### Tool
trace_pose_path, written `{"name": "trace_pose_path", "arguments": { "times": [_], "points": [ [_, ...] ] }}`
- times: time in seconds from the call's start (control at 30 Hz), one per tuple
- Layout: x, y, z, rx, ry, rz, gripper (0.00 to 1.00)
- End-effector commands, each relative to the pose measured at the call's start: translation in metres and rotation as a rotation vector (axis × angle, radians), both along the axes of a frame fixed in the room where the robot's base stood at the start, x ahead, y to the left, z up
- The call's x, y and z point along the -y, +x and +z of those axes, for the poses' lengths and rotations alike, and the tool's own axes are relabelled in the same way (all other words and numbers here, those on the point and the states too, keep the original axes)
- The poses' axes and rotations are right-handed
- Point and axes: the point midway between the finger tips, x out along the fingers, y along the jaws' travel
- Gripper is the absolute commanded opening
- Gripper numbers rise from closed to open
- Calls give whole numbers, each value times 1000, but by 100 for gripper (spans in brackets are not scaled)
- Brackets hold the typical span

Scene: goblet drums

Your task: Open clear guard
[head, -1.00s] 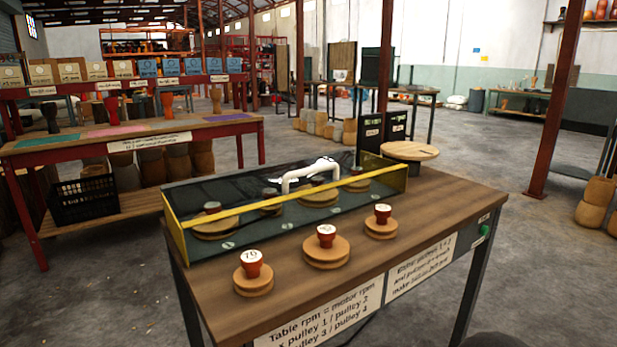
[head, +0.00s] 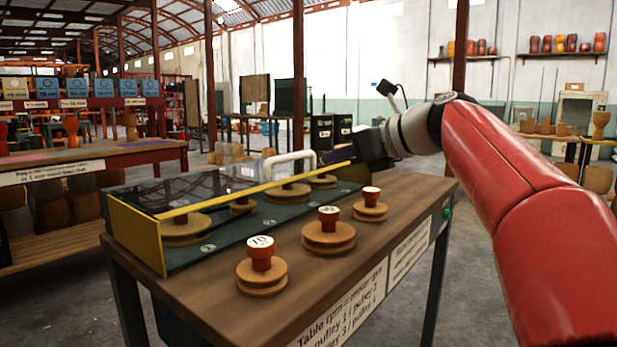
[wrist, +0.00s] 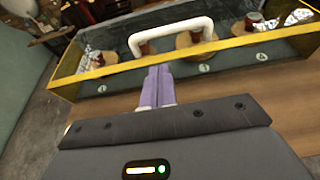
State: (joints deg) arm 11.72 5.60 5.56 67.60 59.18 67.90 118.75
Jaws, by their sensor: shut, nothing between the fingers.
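The clear guard (head: 240,183) is a see-through cover with a yellow front edge over a dark tray of wooden pulleys on the workbench. It looks closed. Its white handle (head: 291,160) stands on top, and the handle also shows in the wrist view (wrist: 172,30). My gripper (head: 325,161) is at the guard's right part, close to the handle. In the wrist view my gripper's pale purple fingers (wrist: 157,72) are together and empty, pointing at the guard's yellow edge just below the handle. I cannot tell whether they touch it.
Three loose pulleys with red knobs (head: 328,232) stand on the bench (head: 280,285) in front of the guard. A green button (head: 447,212) is on the bench's right end. A red-framed table (head: 110,155) stands behind to the left. Concrete floor surrounds the bench.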

Motion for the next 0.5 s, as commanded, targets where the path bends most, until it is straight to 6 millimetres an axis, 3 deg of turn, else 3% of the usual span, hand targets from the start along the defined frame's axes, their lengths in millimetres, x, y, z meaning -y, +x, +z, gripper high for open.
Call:
{"name": "trace_pose_path", "arguments": {
  "times": [0.5],
  "points": [
    [-61,46,-27,-3,4,4,0]
  ]
}}
